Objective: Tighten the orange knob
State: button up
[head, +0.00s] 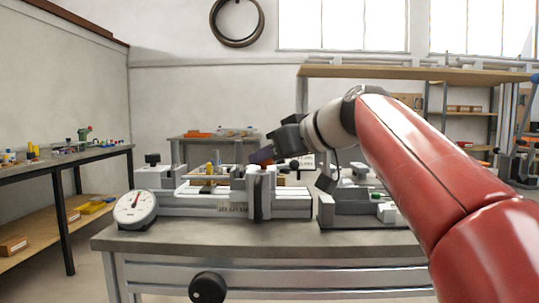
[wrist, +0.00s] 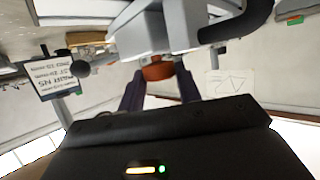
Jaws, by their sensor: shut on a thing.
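The orange knob (wrist: 158,71) shows in the wrist view between the two dark fingers of my gripper (wrist: 160,88). It sits against the end of a light grey block of the jig (wrist: 165,32). My gripper is shut on the knob.
A round dial gauge (head: 135,208) stands at the bench's left. A grey tray (head: 365,217) with small parts sits right of the jig. A sign with printed text (wrist: 53,75) stands near my gripper in the wrist view. The bench's front strip (head: 240,236) is clear.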

jog(key=shift+s+a+m+t+h, duration=0.15)
jog(key=shift+m+t+h, duration=0.55)
jog(key=shift+m+h, duration=0.15)
jog(key=shift+a+r+m+t+h+p, duration=0.1)
jog(key=shift+m+t+h+p, duration=0.3)
jog(key=shift+m+t+h, duration=0.5)
jog(key=shift+m+h+p, duration=0.3)
jog(key=shift+m+h, duration=0.45)
jog(key=shift+m, duration=0.1)
jog(key=o, duration=1)
jog(key=shift+c, duration=0.2)
